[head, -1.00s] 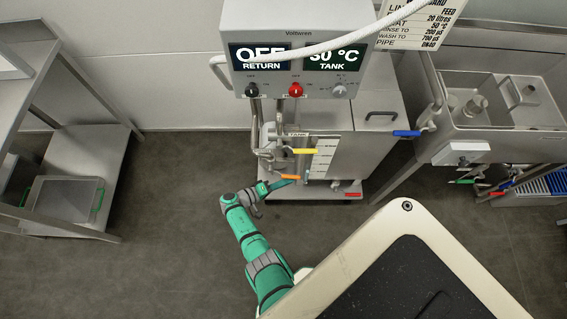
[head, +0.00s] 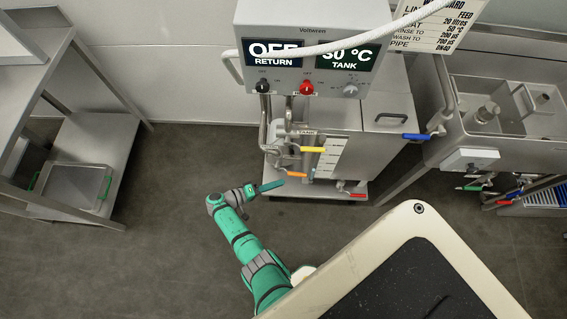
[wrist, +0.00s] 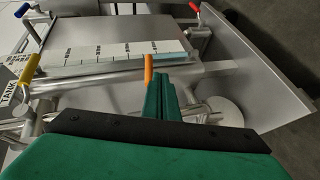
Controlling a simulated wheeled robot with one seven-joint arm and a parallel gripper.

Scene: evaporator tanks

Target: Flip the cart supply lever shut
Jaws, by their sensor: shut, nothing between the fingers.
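No lever label is legible to me as cart supply. An orange lever (head: 297,174) sticks out to the left, low on the front of the steel tank cart (head: 372,150). A yellow lever (head: 313,149) sits just above it, and a red lever (head: 357,194) is at the lower right. My gripper (head: 282,182) is shut and empty, its tips just left of the orange lever. In the wrist view, the orange lever (wrist: 149,70) shows just beyond the closed fingers (wrist: 160,84), which hide part of it. I cannot tell whether they touch. The yellow lever (wrist: 31,67) is at the left.
A control box (head: 305,62) reads OFF RETURN and 30 °C TANK. A white hose (head: 330,42) crosses it. A blue lever (head: 416,136) lies between cart and steel sink unit (head: 500,110). A steel shelf (head: 95,150) stands left. Floor (head: 160,230) left of my arm is clear.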

